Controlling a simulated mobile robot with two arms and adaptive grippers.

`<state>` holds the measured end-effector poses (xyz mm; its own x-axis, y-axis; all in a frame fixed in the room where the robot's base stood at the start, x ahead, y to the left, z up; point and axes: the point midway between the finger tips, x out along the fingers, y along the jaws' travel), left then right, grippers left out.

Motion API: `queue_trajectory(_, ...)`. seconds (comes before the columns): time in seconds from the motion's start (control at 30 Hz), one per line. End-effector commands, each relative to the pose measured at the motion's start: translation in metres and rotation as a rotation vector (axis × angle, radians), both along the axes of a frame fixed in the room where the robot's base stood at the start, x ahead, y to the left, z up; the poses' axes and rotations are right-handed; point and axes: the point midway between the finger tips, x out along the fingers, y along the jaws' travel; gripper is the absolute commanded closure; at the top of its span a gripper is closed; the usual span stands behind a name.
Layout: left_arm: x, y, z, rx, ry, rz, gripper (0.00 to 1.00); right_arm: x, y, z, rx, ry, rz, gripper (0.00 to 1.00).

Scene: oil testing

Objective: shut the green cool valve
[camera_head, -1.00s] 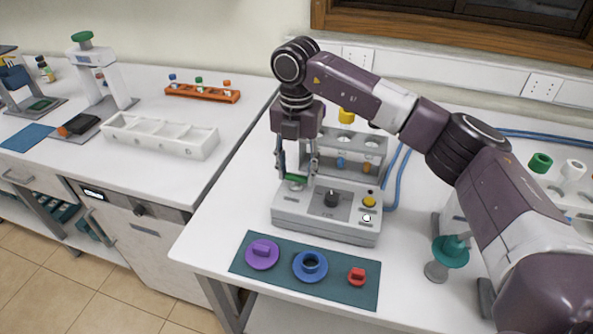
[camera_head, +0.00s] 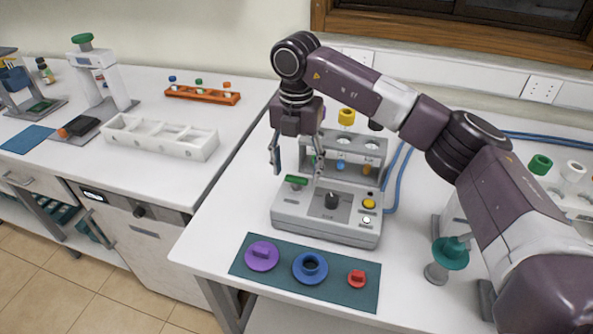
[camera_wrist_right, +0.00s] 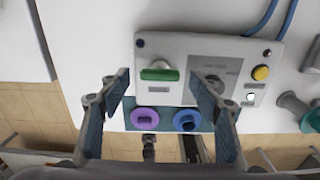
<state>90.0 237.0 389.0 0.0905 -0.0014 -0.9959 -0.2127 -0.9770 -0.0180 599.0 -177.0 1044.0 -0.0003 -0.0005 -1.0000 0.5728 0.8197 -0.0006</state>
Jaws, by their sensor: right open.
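The green valve handle (camera_head: 296,180) sits on the top left of the grey instrument (camera_head: 325,232). It is a bar on a round grey base. In the right wrist view the green handle (camera_wrist_right: 159,75) lies crosswise, roughly parallel to the panel's edge. My right gripper (camera_head: 298,165) is open and empty, pointing down above the handle. In the wrist view its fingers (camera_wrist_right: 160,79) are spread to either side of the handle, with clear gaps. My left gripper is not in view.
A black knob (camera_head: 331,200), a yellow button (camera_head: 369,203) and a white button (camera_head: 367,219) are on the same panel. A teal mat (camera_head: 240,268) with purple, blue and red parts lies in front. A rack (camera_head: 345,152) stands behind.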

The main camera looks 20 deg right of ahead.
Motion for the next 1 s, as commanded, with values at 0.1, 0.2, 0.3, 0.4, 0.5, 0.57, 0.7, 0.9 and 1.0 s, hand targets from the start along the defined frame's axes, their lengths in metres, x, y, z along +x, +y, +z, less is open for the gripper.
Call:
queue_trajectory(0.1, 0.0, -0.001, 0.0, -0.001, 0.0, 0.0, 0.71, 0.001, 0.001, 0.025, 0.002, -0.005, 0.0, 0.42)
queue_trajectory(0.2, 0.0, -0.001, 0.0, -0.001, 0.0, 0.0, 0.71, 0.001, 0.001, 0.047, 0.002, -0.006, -0.001, 0.42)
queue_trajectory(0.3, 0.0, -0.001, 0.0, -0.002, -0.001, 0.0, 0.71, 0.001, 0.001, 0.068, 0.002, -0.005, -0.001, 0.42)
queue_trajectory(0.4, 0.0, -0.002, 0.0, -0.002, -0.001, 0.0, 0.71, 0.001, 0.0, 0.086, 0.002, -0.005, -0.001, 0.42)
queue_trajectory(0.5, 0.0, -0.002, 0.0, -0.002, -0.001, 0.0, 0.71, 0.001, 0.0, 0.098, 0.001, -0.003, -0.001, 0.42)
queue_trajectory(0.57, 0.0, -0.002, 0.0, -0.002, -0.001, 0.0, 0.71, 0.001, 0.0, 0.103, 0.002, -0.003, -0.001, 0.42)
queue_trajectory(0.7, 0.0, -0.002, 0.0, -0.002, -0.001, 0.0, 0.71, 0.0, 0.0, 0.109, 0.0, -0.001, -0.001, 0.42)
queue_trajectory(0.9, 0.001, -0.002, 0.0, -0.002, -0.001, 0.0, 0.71, 0.0, 0.0, 0.109, 0.0, -0.001, -0.001, 0.42)
queue_trajectory(1.0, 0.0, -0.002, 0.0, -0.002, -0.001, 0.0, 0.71, 0.0, 0.0, 0.109, 0.001, -0.002, -0.001, 0.42)
